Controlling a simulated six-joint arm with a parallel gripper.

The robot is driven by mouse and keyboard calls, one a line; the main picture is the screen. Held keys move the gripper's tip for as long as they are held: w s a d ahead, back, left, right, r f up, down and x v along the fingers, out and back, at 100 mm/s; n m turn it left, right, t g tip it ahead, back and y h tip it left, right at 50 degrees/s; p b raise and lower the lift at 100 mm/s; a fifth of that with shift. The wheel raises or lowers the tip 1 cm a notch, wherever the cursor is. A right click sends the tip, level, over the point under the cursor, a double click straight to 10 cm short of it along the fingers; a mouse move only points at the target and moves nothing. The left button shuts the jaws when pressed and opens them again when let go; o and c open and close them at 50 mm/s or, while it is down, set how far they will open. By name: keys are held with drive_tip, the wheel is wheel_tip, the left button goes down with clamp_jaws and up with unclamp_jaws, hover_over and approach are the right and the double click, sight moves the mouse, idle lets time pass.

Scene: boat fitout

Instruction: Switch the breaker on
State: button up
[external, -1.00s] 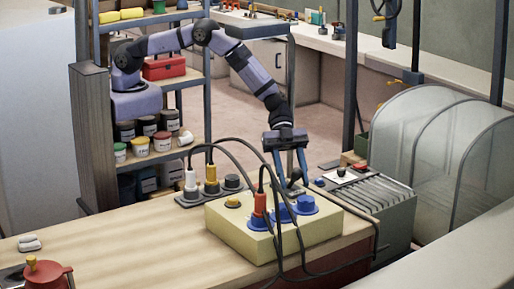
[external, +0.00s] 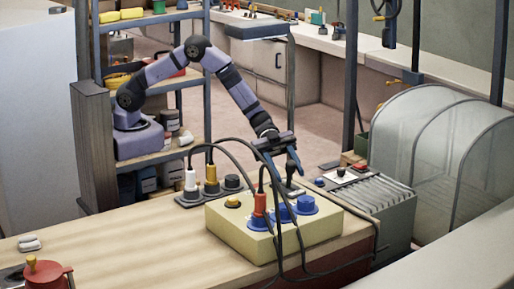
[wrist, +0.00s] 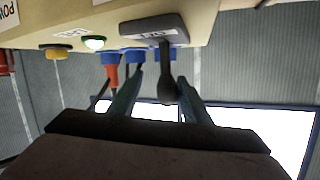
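The breaker is a dark base with a label (wrist: 154,30) on the cream box (wrist: 215,14), with a dark lever (wrist: 167,88) sticking out of it. The breaker base also shows on the box in the external view (external: 293,192). My gripper (wrist: 158,92) has its two blue fingers apart, one on each side of the lever. The lever is nearer the right finger; I cannot tell if they touch. In the external view my gripper (external: 282,168) is tilted above the back of the box, and partly hides the lever.
A green lamp (wrist: 93,43) beside the breaker looks bright. Blue sockets (external: 305,205) and a red plug (external: 259,204) sit on the box, with black cables arching nearby. A ribbed grey unit (external: 368,192) stands to the right. The bench left of the box is mostly clear.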

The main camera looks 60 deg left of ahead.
drive_tip(key=shift+a+f+m+g+h+b, duration=0.25)
drive_tip(key=shift+a+h+b, duration=0.35)
drive_tip(key=shift+b, duration=1.1)
drive_tip(key=shift+a+f+m+g+h+b, duration=0.15)
drive_tip(key=shift+a+f+m+h+b, duration=0.2)
drive_tip(key=shift+h+b, duration=0.9)
drive_tip(key=w+a+f+t+y+b, duration=0.1)
drive_tip(key=w+a+t, duration=0.1)
drive_tip(key=a, duration=0.4)
drive_tip(key=w+a+f+m+t+y+b, duration=0.1)
drive_tip(key=w+a+f+y, duration=0.1)
drive_tip(key=a, duration=0.4)
drive_tip(key=w+a+f+t+y+b, duration=0.1)
drive_tip(key=w+a+f+t, duration=0.1)
drive_tip(key=w+a, duration=0.2)
drive_tip(key=shift+w+a+m+t+y+b, duration=0.15)
drive_tip(key=shift+a+y, duration=0.05)
drive_tip(key=shift+a, duration=0.55)
drive_tip(key=shift+w+a+m+t+y+b, duration=0.15)
drive_tip(key=shift+a, duration=0.6)
drive_tip(key=w+a+n+t, duration=0.1)
drive_tip(key=w, duration=0.1)
drive_tip(key=w+a+n+t+y, duration=0.1)
drive_tip(key=w, duration=0.1)
drive_tip(key=w+a+n+t+p, duration=0.1)
drive_tip(key=w+a, duration=0.1)
drive_tip(key=shift+n+t+y, duration=0.3)
drive_tip(key=shift+t+y, duration=0.1)
drive_tip(key=shift+w+a+n, duration=0.3)
drive_tip(key=shift+w, duration=0.15)
